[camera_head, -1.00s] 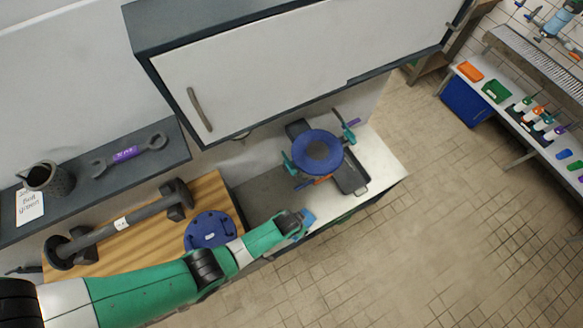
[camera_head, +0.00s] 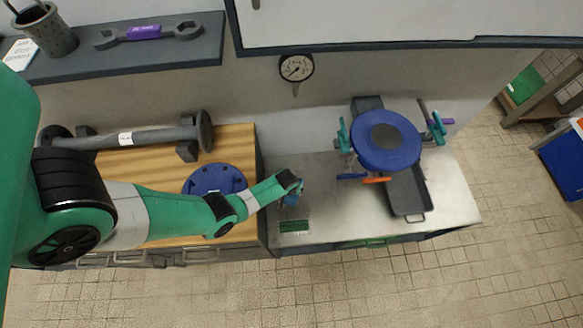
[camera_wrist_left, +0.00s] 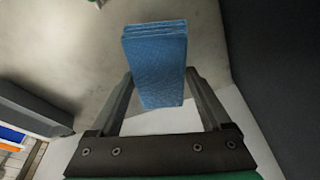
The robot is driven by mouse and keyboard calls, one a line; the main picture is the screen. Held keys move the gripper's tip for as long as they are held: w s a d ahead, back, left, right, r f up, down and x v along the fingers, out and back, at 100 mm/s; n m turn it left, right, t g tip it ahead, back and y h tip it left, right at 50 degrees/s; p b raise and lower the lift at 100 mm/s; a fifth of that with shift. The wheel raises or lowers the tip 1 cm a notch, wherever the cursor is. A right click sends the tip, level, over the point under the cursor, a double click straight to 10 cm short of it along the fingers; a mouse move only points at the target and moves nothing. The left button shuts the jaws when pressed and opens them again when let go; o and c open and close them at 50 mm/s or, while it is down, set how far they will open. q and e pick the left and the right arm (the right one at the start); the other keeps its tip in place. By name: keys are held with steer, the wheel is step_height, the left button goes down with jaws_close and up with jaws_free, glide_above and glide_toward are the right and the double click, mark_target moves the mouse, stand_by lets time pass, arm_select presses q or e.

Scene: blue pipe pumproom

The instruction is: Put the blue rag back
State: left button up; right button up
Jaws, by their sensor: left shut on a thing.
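The blue rag (camera_wrist_left: 155,65) is a folded, layered block between the two dark fingers of my left gripper (camera_wrist_left: 162,92) in the left wrist view. The gripper is shut on it. In the head view, my left gripper (camera_head: 292,194) reaches in from the left, over the left end of the metal counter (camera_head: 330,215). The rag (camera_head: 291,200) shows only as a small blue patch under the fingers. I cannot tell whether it touches the surface. A green label (camera_head: 295,226) lies on the counter just in front of it. My right gripper is not in view.
A blue round-topped fixture (camera_head: 385,140) with teal clamps and a dark tray (camera_head: 407,193) stand on the counter's right half. A wooden bench (camera_head: 165,165) at left holds a blue flange (camera_head: 215,180) and a grey pipe (camera_head: 150,138). A gauge (camera_head: 296,68) is on the wall.

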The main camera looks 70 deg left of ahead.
mark_target(289, 197)
arm_select(q)
steer(key=shift+s+a+f, duration=0.1)
steer(key=shift+a+f, duration=0.1)
steer(key=shift+f, duration=0.05)
step_height(289, 197, down, 6)
steer(key=b, duration=0.4)
steer(key=shift+f, duration=0.15)
steer(key=shift+f+b, duration=1.85)
steer(key=shift+f, duration=0.1)
steer(key=o, duration=1.3)
steer(key=shift+r, duration=0.15)
steer(key=p+v, duration=1)
steer(key=v, duration=0.2)
steer(key=shift+d+r, duration=0.1)
